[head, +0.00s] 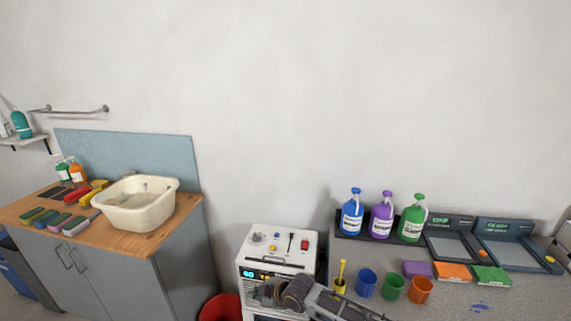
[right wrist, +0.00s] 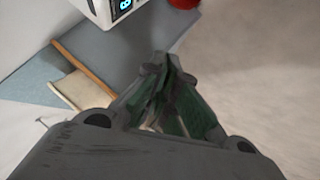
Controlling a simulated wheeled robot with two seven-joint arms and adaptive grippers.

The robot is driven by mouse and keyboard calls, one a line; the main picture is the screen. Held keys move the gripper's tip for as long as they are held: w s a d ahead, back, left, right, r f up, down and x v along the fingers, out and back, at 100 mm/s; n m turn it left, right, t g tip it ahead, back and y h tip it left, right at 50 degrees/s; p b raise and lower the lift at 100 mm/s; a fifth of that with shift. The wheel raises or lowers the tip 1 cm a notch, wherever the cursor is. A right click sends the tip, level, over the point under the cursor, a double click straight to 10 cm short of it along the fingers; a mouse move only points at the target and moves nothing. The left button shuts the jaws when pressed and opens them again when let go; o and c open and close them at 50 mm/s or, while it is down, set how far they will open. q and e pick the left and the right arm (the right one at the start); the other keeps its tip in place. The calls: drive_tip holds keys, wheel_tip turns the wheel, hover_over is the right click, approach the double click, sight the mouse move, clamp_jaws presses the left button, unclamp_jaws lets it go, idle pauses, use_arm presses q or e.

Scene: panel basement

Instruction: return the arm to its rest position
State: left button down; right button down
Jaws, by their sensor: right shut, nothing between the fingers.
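My right gripper (head: 264,291) is in the head view at the bottom centre, in front of the white machine's lower front. Its grey arm comes in from the lower right. In the right wrist view the gripper's fingers (right wrist: 165,78) are together, with nothing held between them. They point toward the floor and the grey cabinet side, clear of any object there. My left gripper and left arm are not in view.
A white machine (head: 280,243) with a lit display stands behind the right gripper. A red bucket (head: 221,308) is on its left. The grey counter (head: 479,307) on the right carries cups, bottles and sponges. A cream basin (head: 138,213) sits on the wooden counter at left.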

drive_tip(key=d+f+m+t+h, duration=0.1)
drive_tip(key=d+f+m, duration=0.2)
drive_tip(key=d+f, duration=0.4)
drive_tip(key=d+f+m+h, duration=0.2)
drive_tip(key=d+f+m, duration=0.15)
drive_tip(key=f, duration=0.55)
drive_tip(key=s+d+f+m+h, duration=0.1)
drive_tip(key=s+d+f+m, duration=0.1)
drive_tip(key=s+d+f, duration=0.5)
drive_tip(key=s+d+f+m+h, duration=0.1)
drive_tip(key=s+d+f+m, duration=0.2)
drive_tip(key=f, duration=0.6)
drive_tip(key=s+d+f+m+g+h, duration=0.1)
drive_tip(key=s+d+f, duration=0.45)
drive_tip(key=s, duration=0.25)
drive_tip(key=s+d+f+m+g+h, duration=0.1)
drive_tip(key=s+d+f+g, duration=0.1)
drive_tip(key=s+d+f, duration=0.5)
drive_tip(key=s+d+f+m+g, duration=0.1)
drive_tip(key=s+f, duration=0.1)
drive_tip(key=s, duration=1.1)
drive_tip(key=s+d+f+m+g, duration=0.1)
drive_tip(key=s+f, duration=0.2)
drive_tip(key=s, duration=1.1)
drive_tip(key=shift+d+g+h, duration=0.3)
drive_tip(key=shift+d+h, duration=0.05)
drive_tip(key=shift+h, duration=0.05)
drive_tip(key=shift+m, duration=0.25)
